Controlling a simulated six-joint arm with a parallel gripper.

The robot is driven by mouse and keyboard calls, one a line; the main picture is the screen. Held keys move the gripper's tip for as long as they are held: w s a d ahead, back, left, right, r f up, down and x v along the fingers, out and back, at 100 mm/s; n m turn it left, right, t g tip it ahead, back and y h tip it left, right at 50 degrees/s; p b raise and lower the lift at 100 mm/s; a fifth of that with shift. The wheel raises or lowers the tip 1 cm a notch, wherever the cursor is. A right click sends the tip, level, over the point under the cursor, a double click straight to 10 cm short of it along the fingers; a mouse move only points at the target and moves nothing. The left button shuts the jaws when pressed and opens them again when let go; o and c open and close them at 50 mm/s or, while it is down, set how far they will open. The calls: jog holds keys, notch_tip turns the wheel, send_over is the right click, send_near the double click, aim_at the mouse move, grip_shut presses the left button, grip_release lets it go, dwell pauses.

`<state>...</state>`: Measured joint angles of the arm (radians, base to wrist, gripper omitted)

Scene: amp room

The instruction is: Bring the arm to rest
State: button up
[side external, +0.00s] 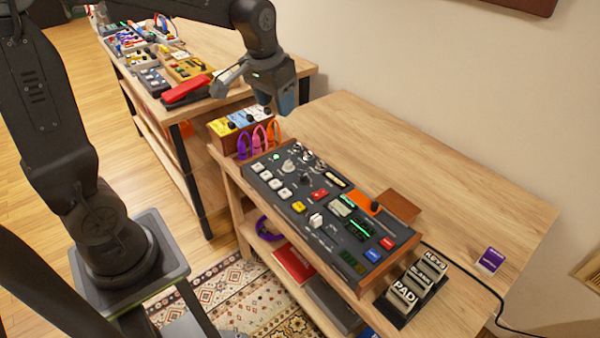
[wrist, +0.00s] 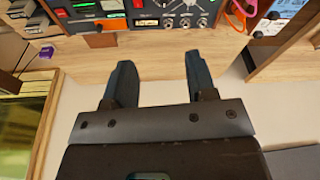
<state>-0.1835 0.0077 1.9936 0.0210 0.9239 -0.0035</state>
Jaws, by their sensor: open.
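My gripper (side external: 285,100) hangs from my arm above the left end of the near wooden table, beyond the control panel. In the wrist view my gripper (wrist: 158,85) shows two dark fingers spread apart with nothing between them. The dark control panel (side external: 330,215) with buttons, sliders and small screens lies on the table, apart from the gripper. Part of the panel also shows at the top of the wrist view (wrist: 165,12).
A box of yellow, white and blue pedals (side external: 240,125) with coloured cables stands close below the gripper. A second table (side external: 200,45) holds several devices and a red pedal (side external: 186,90). Labelled blocks (side external: 415,280) and a purple box (side external: 490,260) sit right. The table's back (side external: 430,150) is clear.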

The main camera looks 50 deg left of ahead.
jog(key=s+d+r+m+t, duration=0.1)
jog(key=s+d, duration=0.2)
jog(key=s, duration=0.5)
jog(key=s+d+r+m+t, duration=0.1)
jog(key=s+d, duration=0.3)
jog(key=s, duration=0.5)
jog(key=shift+r+t+h, duration=0.3)
jog(key=shift+r+t, duration=0.15)
jog(key=shift+t, duration=0.15)
